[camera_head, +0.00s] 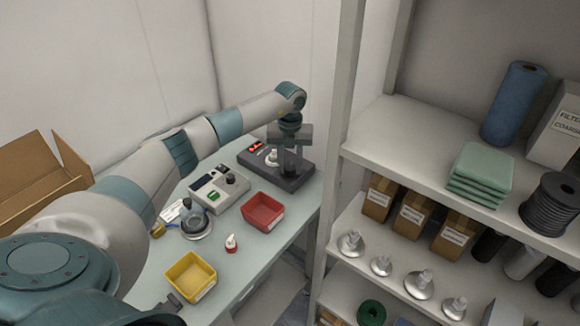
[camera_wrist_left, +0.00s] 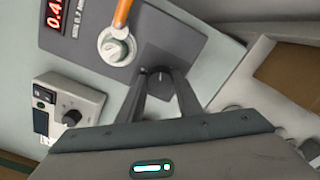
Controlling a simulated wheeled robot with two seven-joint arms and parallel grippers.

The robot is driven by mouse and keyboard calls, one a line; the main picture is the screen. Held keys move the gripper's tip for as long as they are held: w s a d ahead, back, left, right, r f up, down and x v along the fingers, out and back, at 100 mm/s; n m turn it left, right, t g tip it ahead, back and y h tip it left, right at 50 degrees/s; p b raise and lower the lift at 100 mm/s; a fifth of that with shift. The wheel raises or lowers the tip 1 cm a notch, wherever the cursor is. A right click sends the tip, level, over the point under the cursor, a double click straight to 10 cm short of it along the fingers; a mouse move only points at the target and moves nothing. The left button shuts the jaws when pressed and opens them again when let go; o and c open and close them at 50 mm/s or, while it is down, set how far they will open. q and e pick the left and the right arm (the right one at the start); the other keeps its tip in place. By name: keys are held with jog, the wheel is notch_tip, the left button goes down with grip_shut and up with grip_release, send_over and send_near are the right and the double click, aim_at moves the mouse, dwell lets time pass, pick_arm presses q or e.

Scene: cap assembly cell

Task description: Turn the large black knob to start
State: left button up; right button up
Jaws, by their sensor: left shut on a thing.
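The large black knob (camera_wrist_left: 160,84) sits on the dark grey device, between the fingers of my left gripper (camera_wrist_left: 161,78) in the left wrist view. That gripper is shut on the knob. In the head view my left gripper (camera_head: 290,165) points down at the right part of the device (camera_head: 298,182), and the knob is hidden behind it. The device has a red lit display (camera_wrist_left: 55,12). A pale capped part (camera_wrist_left: 116,46) sits on it beside the knob, with an orange rod (camera_wrist_left: 122,14) above.
A beige box (camera_head: 217,192) with a smaller black knob stands left of the device. A shelf post (camera_head: 338,130) rises close to the right.

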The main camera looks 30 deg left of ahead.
aim_at(290, 167)
pick_arm(q)
jog(key=n, duration=1)
jog(key=shift+n+p, duration=0.35)
jog(key=shift+n, duration=1.25)
jog(key=o, duration=1)
jog(key=shift+o, duration=0.2)
jog(key=shift+r, duration=0.15)
jog(key=shift+r+b, duration=0.3)
jog(key=shift+r, duration=0.25)
notch_tip(290, 167, up, 16)
jog(key=b, duration=0.4)
jog(key=shift+b, duration=0.4)
